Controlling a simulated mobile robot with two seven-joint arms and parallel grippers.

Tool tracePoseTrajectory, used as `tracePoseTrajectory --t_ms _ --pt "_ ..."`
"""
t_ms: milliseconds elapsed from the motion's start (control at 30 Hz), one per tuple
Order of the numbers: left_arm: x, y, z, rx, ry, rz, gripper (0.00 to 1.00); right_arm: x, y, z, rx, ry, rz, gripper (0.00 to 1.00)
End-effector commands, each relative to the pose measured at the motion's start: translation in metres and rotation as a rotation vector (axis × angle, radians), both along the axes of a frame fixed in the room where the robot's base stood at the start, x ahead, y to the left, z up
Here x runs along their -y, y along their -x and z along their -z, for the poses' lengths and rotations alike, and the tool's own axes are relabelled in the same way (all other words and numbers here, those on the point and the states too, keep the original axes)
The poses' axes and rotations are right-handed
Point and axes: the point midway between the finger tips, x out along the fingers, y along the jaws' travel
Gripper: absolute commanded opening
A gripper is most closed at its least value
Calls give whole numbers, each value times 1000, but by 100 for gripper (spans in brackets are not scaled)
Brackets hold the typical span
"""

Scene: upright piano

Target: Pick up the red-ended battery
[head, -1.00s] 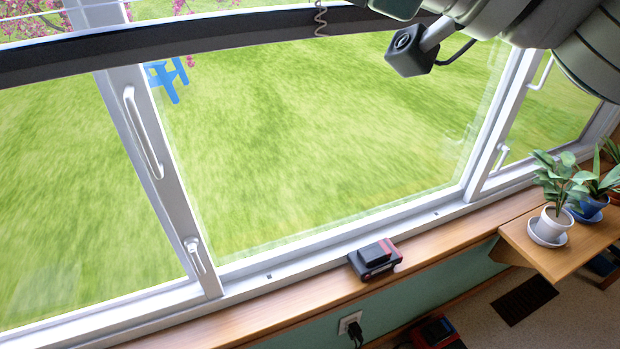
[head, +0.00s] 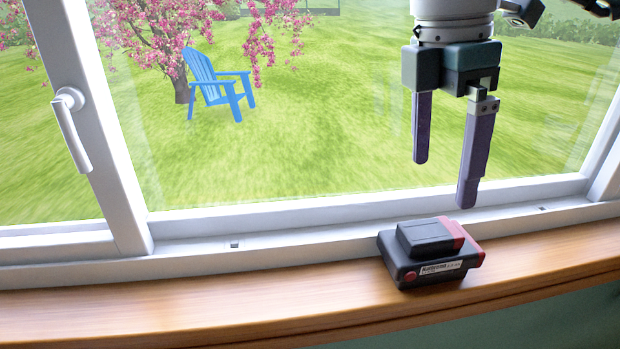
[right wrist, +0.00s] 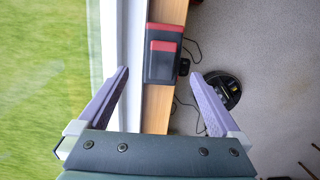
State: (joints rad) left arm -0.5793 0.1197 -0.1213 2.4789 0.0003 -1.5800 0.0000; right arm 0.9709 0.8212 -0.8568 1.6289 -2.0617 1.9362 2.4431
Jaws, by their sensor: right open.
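The red-ended battery (head: 430,252) is a dark grey block with a raised top part, a label and a red end on its right side. It sits on the wooden window sill, against the white window frame. In the right wrist view the battery (right wrist: 163,62) lies ahead, between the lines of the two fingers, beyond their tips. My right gripper (head: 440,183) is open and empty, pointing down above the battery, with a gap between them. In the right wrist view its purple fingers (right wrist: 160,72) are spread wide. My left gripper is not in view.
The wooden sill (head: 250,305) is clear on both sides of the battery. The white window frame (head: 300,235) runs close behind it, with a handle (head: 72,130) at left. In the right wrist view, a dark round device (right wrist: 222,90) and cables lie on the floor below.

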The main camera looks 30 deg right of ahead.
Motion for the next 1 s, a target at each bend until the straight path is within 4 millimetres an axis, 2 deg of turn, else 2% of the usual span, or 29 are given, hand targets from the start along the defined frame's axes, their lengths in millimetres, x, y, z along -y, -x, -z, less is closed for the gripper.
tracePoseTrajectory --t_ms 267,467,700,967,1000 --pt "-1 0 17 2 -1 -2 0 7 3 39 -5 7 7 100" --pt "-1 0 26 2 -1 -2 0 8 4 57 -4 5 5 100" --pt "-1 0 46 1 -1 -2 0 12 8 94 -5 5 4 100" --pt "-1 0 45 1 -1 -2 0 13 8 96 -3 4 2 100" --pt "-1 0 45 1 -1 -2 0 13 8 96 -3 4 2 97"
